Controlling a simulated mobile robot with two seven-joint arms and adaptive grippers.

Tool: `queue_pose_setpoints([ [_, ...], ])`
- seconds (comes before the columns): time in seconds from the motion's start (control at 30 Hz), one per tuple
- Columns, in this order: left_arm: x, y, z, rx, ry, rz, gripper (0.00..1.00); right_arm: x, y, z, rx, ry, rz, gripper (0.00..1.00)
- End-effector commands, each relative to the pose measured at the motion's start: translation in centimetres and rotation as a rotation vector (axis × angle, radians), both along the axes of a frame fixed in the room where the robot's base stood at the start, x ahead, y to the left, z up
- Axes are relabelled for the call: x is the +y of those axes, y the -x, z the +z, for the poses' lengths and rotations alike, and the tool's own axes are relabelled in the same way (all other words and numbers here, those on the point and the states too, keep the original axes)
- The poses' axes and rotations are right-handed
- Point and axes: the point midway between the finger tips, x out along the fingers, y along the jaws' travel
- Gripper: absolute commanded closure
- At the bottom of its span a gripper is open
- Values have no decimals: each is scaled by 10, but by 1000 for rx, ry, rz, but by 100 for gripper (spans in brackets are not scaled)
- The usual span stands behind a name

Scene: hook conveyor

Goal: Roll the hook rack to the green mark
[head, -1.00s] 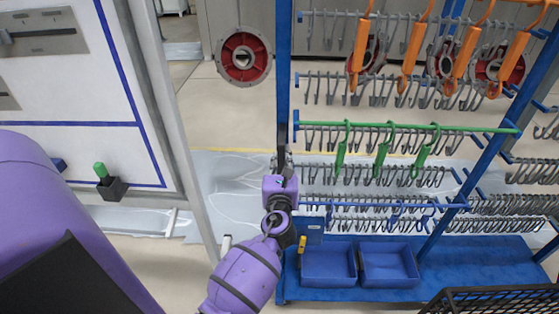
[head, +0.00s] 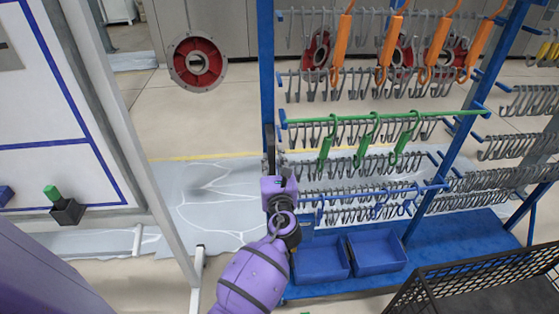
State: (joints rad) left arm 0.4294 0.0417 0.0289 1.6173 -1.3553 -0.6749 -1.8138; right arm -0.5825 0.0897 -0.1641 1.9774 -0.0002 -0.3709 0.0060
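The blue hook rack (head: 267,85) fills the middle and right of the head view. It carries rows of grey hooks, with orange hooks (head: 341,45) at the top and green hooks (head: 364,140) on a green bar. My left gripper (head: 273,150) is at the rack's left upright, with its fingers pointing up along the post. The fingers appear close around the post, but the grip itself is partly hidden. My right gripper is not in view. No green mark on the floor can be made out.
Two blue bins (head: 320,260) sit on the rack's blue base. A black mesh basket (head: 470,285) stands at the lower right. A whiteboard on a grey frame (head: 120,140) stands at the left.

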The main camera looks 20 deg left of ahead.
Motion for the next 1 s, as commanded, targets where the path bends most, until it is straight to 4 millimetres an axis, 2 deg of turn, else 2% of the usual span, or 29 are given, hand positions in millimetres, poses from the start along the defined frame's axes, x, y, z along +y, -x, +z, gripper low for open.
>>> queue_pose_setpoints([
  [0.07,-3,-1,1,-2,1,-7,64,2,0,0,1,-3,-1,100],
  [0.43,-11,-4,2,-4,3,-22,64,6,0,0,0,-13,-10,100],
  [1.0,-11,1,1,-3,1,-17,64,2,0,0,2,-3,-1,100],
])
